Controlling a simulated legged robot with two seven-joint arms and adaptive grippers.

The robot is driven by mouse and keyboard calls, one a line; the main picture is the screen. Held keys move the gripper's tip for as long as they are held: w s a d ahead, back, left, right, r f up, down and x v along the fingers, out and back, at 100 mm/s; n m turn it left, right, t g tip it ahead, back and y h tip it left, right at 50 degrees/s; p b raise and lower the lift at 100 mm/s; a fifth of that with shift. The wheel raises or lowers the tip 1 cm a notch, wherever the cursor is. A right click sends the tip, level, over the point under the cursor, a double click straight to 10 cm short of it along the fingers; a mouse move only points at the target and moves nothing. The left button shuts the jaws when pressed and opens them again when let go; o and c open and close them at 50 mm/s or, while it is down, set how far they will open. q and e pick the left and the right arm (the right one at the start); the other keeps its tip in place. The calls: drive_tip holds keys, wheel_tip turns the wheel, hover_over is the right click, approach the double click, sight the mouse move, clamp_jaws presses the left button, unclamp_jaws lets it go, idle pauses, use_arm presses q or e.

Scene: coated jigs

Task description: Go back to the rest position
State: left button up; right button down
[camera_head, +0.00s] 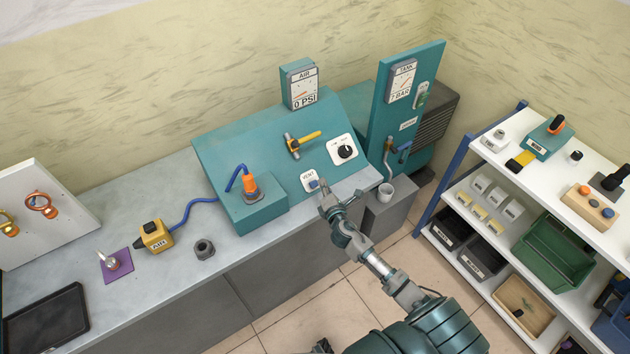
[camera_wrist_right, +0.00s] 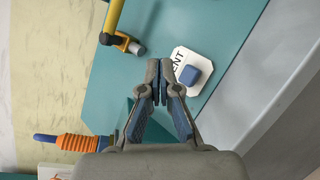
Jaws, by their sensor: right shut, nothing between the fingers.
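My right gripper (camera_head: 325,201) is shut and empty in the head view, over the front edge of the teal sloped panel (camera_head: 240,150). Its arm comes up from the lower right. In the right wrist view the closed fingertips (camera_wrist_right: 159,80) are just beside the blue button on its white VENT plate (camera_wrist_right: 196,70). In the head view the VENT plate (camera_head: 309,179) lies just above the fingertips. I cannot tell whether the fingers touch the button. My left gripper is not clearly in view.
An AIR gauge (camera_head: 302,88) reading 0 PSI, a yellow handle (camera_head: 303,141) and a black knob (camera_head: 345,151) are on the panel. The grey counter (camera_head: 150,200) carries a yellow block (camera_head: 154,236) and a black tray (camera_head: 45,322). A shelf (camera_head: 560,170) stands right. Floor between is clear.

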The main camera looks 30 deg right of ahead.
drive_tip(key=shift+s+r, duration=0.2)
drive_tip(key=shift+r, duration=0.05)
drive_tip(key=shift+s+f, duration=0.1)
idle(0.3)
drive_tip(key=s+a+f+m+g+y, duration=0.1)
drive_tip(key=s+a+f+m+g, duration=0.35)
drive_tip(key=s, duration=0.65)
drive_tip(key=s+a+f+m+g+y, duration=0.15)
drive_tip(key=s+a+m+g, duration=0.3)
drive_tip(key=s+m, duration=0.5)
drive_tip(key=s+a+f+m+g+y, duration=0.25)
drive_tip(key=s+a+m+g, duration=0.2)
drive_tip(key=s, duration=0.85)
wheel_tip(320, 180, down, 27)
drive_tip(key=s+a+h, duration=0.1)
drive_tip(key=s, duration=0.2)
drive_tip(key=s+d+f+g, duration=0.1)
drive_tip(key=s+d+f, duration=0.2)
drive_tip(key=s+f, duration=1.2)
drive_tip(key=shift+s+f+g, duration=0.35)
drive_tip(key=shift+s+f, duration=0.05)
drive_tip(key=shift+s, duration=0.45)
